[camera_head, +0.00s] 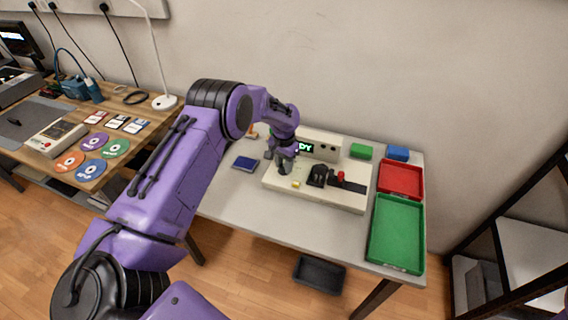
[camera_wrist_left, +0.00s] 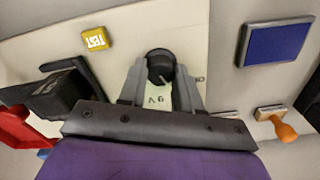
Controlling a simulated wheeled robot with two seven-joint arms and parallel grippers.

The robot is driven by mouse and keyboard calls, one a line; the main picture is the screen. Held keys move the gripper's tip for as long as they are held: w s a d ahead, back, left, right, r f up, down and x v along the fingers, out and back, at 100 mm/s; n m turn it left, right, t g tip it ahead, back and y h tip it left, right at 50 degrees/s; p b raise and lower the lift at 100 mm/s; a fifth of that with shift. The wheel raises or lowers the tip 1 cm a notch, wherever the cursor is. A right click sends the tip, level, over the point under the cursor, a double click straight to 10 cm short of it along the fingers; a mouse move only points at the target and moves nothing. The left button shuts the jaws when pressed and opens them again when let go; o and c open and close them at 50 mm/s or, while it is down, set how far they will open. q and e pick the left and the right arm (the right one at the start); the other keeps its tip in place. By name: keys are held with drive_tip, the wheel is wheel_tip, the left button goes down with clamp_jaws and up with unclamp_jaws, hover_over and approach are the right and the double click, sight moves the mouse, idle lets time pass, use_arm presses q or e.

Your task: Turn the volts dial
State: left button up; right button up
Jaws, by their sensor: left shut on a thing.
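The volts dial (camera_wrist_left: 160,66) is a dark round knob on the cream test panel. In the left wrist view it sits between the two fingers of my left gripper (camera_wrist_left: 161,84), which is shut on it. Below the dial, a pale label with dark characters shows between the fingers. In the head view my left gripper (camera_head: 284,163) reaches down to the left part of the test panel (camera_head: 330,196), and the dial is hidden there. A yellow button marked TEST (camera_wrist_left: 96,39) is beside the dial. My right gripper is not in view.
A lit display (camera_head: 306,147) stands behind the panel. A blue pad (camera_head: 245,163) lies to the left. Red (camera_head: 401,180) and green (camera_head: 397,233) trays stand at the right.

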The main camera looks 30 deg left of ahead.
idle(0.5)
use_arm(q)
drive_tip(key=o, duration=1)
drive_tip(key=shift+o, duration=0.2)
wheel_tip(320, 180, up, 10)
drive_tip(key=b, duration=0.2)
drive_tip(key=shift+r, duration=0.25)
